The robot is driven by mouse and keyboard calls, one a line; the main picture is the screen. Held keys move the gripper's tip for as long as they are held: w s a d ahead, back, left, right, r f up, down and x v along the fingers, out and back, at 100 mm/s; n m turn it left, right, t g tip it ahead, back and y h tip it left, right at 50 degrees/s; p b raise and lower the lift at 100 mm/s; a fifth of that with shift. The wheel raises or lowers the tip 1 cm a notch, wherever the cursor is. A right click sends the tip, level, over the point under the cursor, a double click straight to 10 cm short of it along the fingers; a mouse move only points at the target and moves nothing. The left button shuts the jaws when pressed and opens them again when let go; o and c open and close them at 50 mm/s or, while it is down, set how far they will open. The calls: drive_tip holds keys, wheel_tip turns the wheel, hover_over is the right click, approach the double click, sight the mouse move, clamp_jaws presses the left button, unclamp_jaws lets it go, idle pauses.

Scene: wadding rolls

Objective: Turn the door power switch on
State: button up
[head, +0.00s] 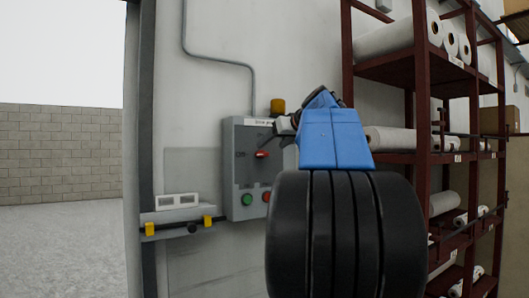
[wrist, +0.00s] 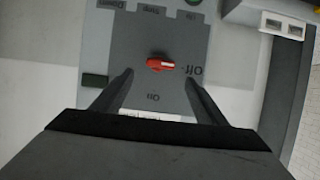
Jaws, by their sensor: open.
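The door power switch is a red rotary knob (head: 262,154) on a grey control box (head: 239,165) on the wall. In the wrist view the knob (wrist: 160,64) lies lengthwise across the picture, on the side of the "Off" label to its right; the "On" label is below it, upside down. My gripper (head: 284,128) is by the box's upper right in the head view, partly hidden by my blue arm link. In the wrist view my gripper (wrist: 158,74) is open, one finger on either side of the knob, with visible gaps and nothing held.
A green button (head: 247,199) and a red button (head: 266,196) sit low on the box. An amber lamp (head: 278,106) is above it. A ledge with yellow clips (head: 178,228) is at lower left. A dark red rack (head: 421,110) with white rolls stands right.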

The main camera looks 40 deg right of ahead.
sight(263, 152)
drive_tip(key=x, duration=0.7)
drive_tip(key=shift+w, duration=0.15)
drive_tip(key=c, duration=1.1)
